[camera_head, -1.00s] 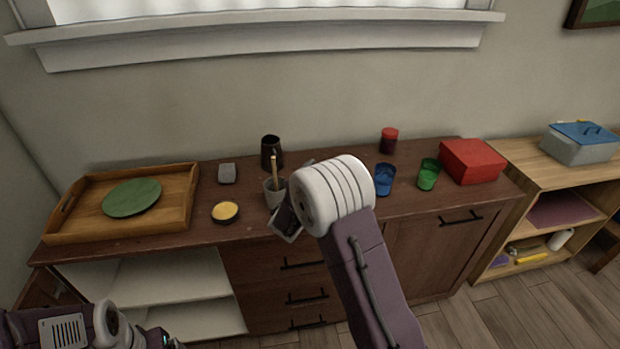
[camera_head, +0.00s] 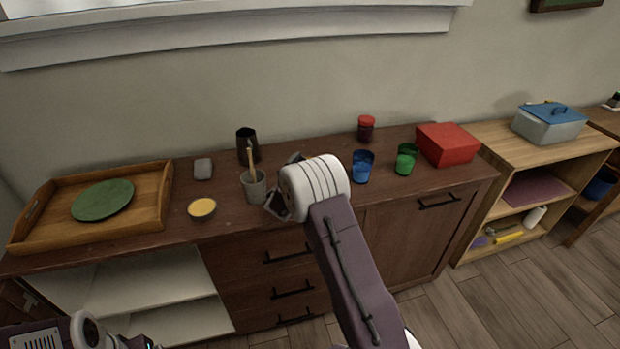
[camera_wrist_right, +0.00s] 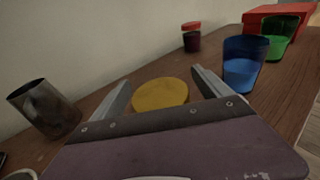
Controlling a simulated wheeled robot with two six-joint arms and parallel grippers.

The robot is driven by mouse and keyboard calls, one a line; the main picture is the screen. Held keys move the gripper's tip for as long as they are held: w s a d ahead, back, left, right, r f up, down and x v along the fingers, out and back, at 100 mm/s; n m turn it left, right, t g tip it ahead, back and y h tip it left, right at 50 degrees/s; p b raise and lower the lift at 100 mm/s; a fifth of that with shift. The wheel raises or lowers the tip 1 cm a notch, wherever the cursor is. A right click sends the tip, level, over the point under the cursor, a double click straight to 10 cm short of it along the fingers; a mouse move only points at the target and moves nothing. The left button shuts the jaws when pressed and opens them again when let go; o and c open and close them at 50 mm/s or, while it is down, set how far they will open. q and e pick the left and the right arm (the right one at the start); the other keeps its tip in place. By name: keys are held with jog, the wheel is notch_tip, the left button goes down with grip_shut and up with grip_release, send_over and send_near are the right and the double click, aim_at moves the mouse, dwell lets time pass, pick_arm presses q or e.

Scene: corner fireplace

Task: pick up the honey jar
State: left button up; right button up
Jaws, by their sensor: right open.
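In the right wrist view, a round yellow top (camera_wrist_right: 160,95), which I take to be the honey jar's, shows between the two fingers of my right gripper (camera_wrist_right: 160,80). The fingers are spread, one on each side of it, and I cannot tell whether they touch it. Its lower part is hidden by the gripper body. In the head view my right gripper (camera_head: 280,200) is over the dark wood cabinet (camera_head: 330,155), right of the grey cup, and the jar is hidden behind my white wrist. Only part of my left arm shows at the bottom left, without its fingers.
Near my right gripper stand a grey cup (camera_head: 255,190) with a stick, a dark mug (camera_head: 246,150), a blue cup (camera_head: 362,168) and a green cup (camera_head: 405,160). A yellow-filled bowl (camera_head: 202,209) and wooden tray (camera_head: 150,223) are left.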

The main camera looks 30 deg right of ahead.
jog(key=shift+w+d+f, duration=0.1)
jog(key=shift+w+d, duration=0.15)
jog(key=shift+s+a, duration=0.1)
jog(key=c, duration=1.9)
jog(key=shift+r, duration=0.2)
notch_tip(320, 180, up, 5)
jog(key=shift+s+f+p, duration=0.15)
jog(key=shift+f+p, duration=0.05)
jog(key=shift+p, duration=0.15)
jog(key=s+d+r, duration=0.1)
jog(key=s+r, duration=0.1)
jog(key=s, duration=0.1)
jog(key=s+d+r, duration=0.1)
jog(key=s+r, duration=0.1)
jog(key=s, duration=0.2)
jog(key=s+d+r, duration=0.1)
jog(key=s+r, duration=0.1)
jog(key=s, duration=0.1)
jog(key=shift+s+d+r, duration=0.15)
jog(key=shift+s+d, duration=0.2)
jog(key=shift+d, duration=0.05)
